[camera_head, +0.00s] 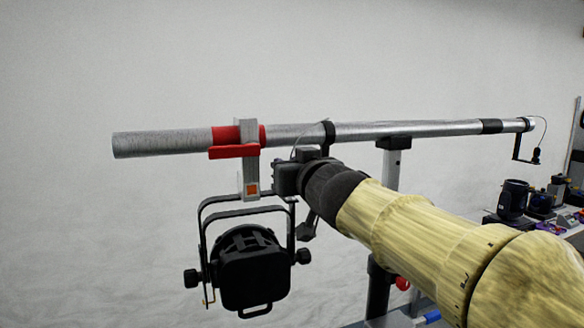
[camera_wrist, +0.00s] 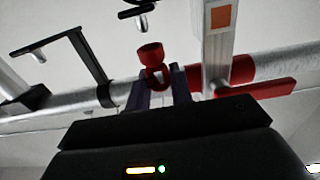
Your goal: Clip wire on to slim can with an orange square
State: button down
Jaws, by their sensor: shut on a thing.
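The slim can (camera_head: 255,280) is black and hangs in a yoke under the metal pipe. Its grey clamp (camera_head: 250,172) bears an orange square (camera_head: 252,188) and has red parts around the pipe. In the wrist view the orange square (camera_wrist: 221,17) is at the top right. My gripper (camera_head: 284,178) is just right of the clamp, below the pipe. In the wrist view its fingers (camera_wrist: 161,88) are closed on a small red piece (camera_wrist: 150,53), seemingly the wire's clip. A thin wire (camera_head: 305,134) arcs from near a black collar toward my gripper. The grasp is hidden in the head view.
The pipe (camera_head: 400,131) rests on an upright stand (camera_head: 392,165). The black collar (camera_head: 328,133) has a hanging arm and hook beside my gripper. Another black bracket (camera_head: 518,148) is at the pipe's right end. A table with lamps (camera_head: 512,200) stands at right.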

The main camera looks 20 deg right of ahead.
jog(key=shift+f+b, duration=0.85)
jog(key=shift+f, duration=0.45)
dwell(2.2)
jog(key=c, duration=1.2)
grip_release()
jog(key=shift+o, duration=0.2)
